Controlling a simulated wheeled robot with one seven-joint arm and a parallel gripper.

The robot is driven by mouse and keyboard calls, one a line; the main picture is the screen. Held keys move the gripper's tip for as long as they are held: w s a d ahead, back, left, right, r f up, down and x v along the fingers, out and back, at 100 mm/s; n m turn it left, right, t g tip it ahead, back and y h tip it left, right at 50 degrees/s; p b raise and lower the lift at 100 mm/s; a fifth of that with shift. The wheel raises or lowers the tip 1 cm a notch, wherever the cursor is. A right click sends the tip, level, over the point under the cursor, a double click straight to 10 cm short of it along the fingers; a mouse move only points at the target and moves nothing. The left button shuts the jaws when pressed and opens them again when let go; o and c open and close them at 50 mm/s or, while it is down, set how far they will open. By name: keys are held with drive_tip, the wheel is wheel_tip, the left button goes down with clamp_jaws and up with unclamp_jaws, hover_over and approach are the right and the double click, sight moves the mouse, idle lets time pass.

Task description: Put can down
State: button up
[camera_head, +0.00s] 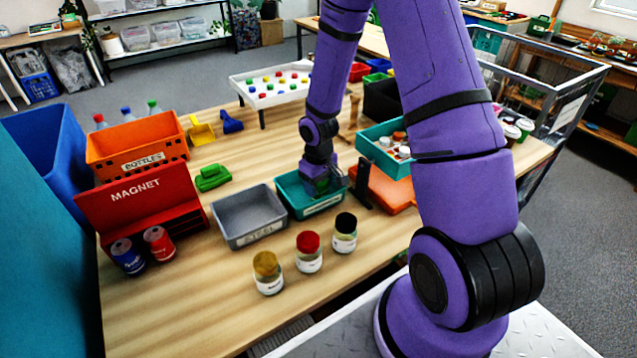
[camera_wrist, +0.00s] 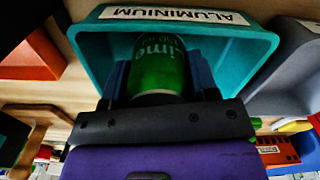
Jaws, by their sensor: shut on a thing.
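A green can (camera_wrist: 158,68) with white lettering is held between the two fingers of my gripper (camera_wrist: 160,80) in the wrist view. My gripper (camera_head: 320,188) is shut on it and points down into the teal bin (camera_head: 322,212). The wrist view shows this bin's label, ALUMINIUM, on the wall of the teal bin (camera_wrist: 262,45). In the head view my gripper and the bin's wall hide most of the can. I cannot tell whether the can touches the bin's floor.
A grey STEEL bin (camera_head: 250,232) stands left of the teal bin. Three lidded jars (camera_head: 309,252) stand in front. A red MAGNET box (camera_head: 142,205) with two cans (camera_head: 158,243) is at left. A teal tray (camera_head: 376,150) sits at right. The front table edge is clear.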

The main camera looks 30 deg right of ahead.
drive_tip(key=shift+f, duration=0.25)
drive_tip(key=o, duration=0.9)
drive_tip(key=shift+r, duration=0.1)
wheel_tip(320, 180, up, 13)
drive_tip(key=s+a+r+m+t+h, duration=0.1)
drive_tip(key=s+a+r+t, duration=0.1)
drive_tip(key=s+r, duration=0.75)
drive_tip(key=s+a+r+m+t, duration=0.1)
drive_tip(key=s+a+r+t, duration=0.15)
drive_tip(key=s+r, duration=0.7)
drive_tip(key=shift+m+t+y, duration=0.3)
drive_tip(key=shift+t+y, duration=0.05)
drive_tip(key=shift+y, duration=0.15)
drive_tip(key=v, duration=0.3)
drive_tip(key=a+v, duration=0.1)
drive_tip(key=v, duration=0.1)
drive_tip(key=s+v, duration=0.1)
drive_tip(key=v, duration=0.2)
drive_tip(key=shift+s+a, duration=0.15)
drive_tip(key=shift+s, duration=0.1)
